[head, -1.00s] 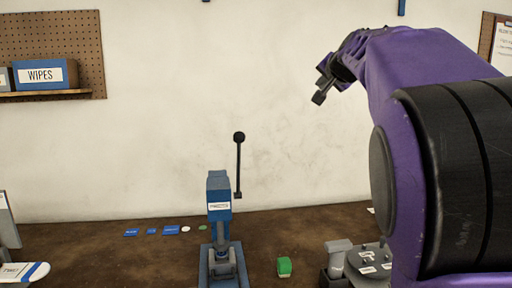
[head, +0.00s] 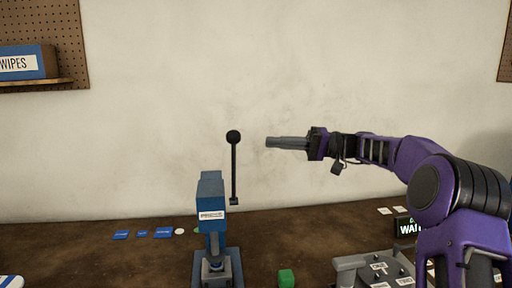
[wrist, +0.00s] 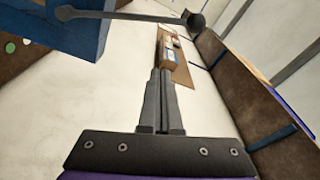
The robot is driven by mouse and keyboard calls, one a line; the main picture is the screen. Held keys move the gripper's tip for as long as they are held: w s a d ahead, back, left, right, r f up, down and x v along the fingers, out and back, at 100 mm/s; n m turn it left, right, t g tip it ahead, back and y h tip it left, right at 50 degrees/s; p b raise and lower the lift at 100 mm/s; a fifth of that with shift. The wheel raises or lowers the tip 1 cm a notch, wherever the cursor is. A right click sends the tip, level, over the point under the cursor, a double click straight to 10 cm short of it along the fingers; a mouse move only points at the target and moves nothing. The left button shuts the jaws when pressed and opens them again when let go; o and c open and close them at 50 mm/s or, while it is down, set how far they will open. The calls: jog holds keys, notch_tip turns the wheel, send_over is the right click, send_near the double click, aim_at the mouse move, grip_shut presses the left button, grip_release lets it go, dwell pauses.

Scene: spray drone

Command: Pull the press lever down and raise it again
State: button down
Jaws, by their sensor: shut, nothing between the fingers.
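The blue press (head: 211,190) stands on the brown bench, left of centre in the head view. Its black lever (head: 234,170) points straight up from the press's right side and ends in a round knob (head: 233,137). My gripper (head: 268,142) is shut and empty. It points left, at about knob height, a little to the right of the knob in the picture and apart from it. In the wrist view the shut fingers (wrist: 160,75) point up the picture, with the lever (wrist: 120,15) and its knob (wrist: 196,21) beyond them and part of the blue press (wrist: 72,35) at top left.
A green block (head: 286,278) sits right of the press. A grey round fixture (head: 385,270) with labels stands at the front right. Several small blue tags and a white disc (head: 179,231) lie left of the press.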

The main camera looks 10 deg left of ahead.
send_over(234, 172)
jog(key=w, duration=0.4)
jog(key=shift+s+d+f, duration=0.25)
jog(key=shift+s+d, duration=0.25)
jog(key=shift+s, duration=0.25)
jog(key=shift+s+d+f, duration=0.2)
jog(key=shift+s+d, duration=0.3)
jog(key=shift+s, duration=0.25)
jog(key=shift+f+b, duration=0.1)
jog(key=shift+b, duration=0.35)
